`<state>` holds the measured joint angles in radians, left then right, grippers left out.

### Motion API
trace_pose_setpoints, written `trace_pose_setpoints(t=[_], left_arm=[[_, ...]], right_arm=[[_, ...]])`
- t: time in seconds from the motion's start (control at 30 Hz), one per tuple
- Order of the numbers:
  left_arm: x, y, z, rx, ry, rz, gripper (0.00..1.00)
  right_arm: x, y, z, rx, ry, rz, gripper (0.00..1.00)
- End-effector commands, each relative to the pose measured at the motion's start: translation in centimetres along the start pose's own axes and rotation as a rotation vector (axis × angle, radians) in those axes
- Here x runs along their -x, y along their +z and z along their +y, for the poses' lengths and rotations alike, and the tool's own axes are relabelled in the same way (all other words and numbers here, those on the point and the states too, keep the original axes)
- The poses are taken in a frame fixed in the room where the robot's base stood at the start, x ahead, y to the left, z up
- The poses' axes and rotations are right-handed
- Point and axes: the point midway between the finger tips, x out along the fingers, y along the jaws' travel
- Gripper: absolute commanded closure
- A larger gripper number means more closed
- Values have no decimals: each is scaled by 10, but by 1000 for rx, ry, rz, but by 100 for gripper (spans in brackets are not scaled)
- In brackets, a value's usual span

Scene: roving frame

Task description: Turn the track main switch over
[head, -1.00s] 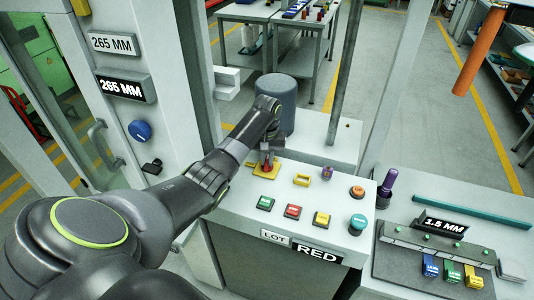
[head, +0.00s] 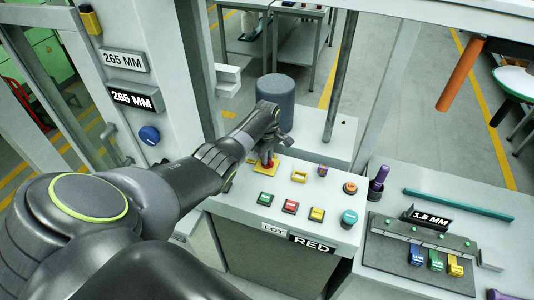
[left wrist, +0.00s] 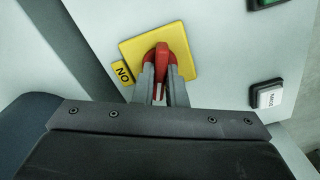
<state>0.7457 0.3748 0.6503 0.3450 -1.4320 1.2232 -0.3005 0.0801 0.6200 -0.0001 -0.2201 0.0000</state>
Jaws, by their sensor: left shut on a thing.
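The main switch is a red handle on a yellow plate (head: 257,171) at the back left of the grey control panel (head: 340,218). In the left wrist view the red handle (left wrist: 172,54) stands between my fingers, and the yellow plate (left wrist: 134,51) lies under it with a yellow "ON" label (left wrist: 122,74) on its left. My left gripper (head: 267,161) reaches down over the plate; it also shows in the left wrist view (left wrist: 162,75), shut on the red handle. The fingers hide part of the handle. My right gripper is not in view.
Green (head: 266,198), red (head: 290,206) and yellow (head: 317,214) buttons sit in front of the switch. Orange (head: 350,188) and teal (head: 349,217) knobs are to the right. A dark grey cylinder (head: 275,98) stands behind the switch.

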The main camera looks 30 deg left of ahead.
Motion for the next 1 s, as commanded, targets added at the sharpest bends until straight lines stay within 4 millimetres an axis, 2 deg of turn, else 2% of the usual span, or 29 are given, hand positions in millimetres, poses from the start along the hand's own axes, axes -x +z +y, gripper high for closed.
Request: trace_pose_setpoints(t=[0.2,0.5,1.0], left_arm=[[2,-2,1,188,4,5,100],[2,-2,1,372,4,5,100],[2,-2,1,461,5,5,100]], right_arm=[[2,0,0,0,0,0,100],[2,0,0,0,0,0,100],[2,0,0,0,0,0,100]])
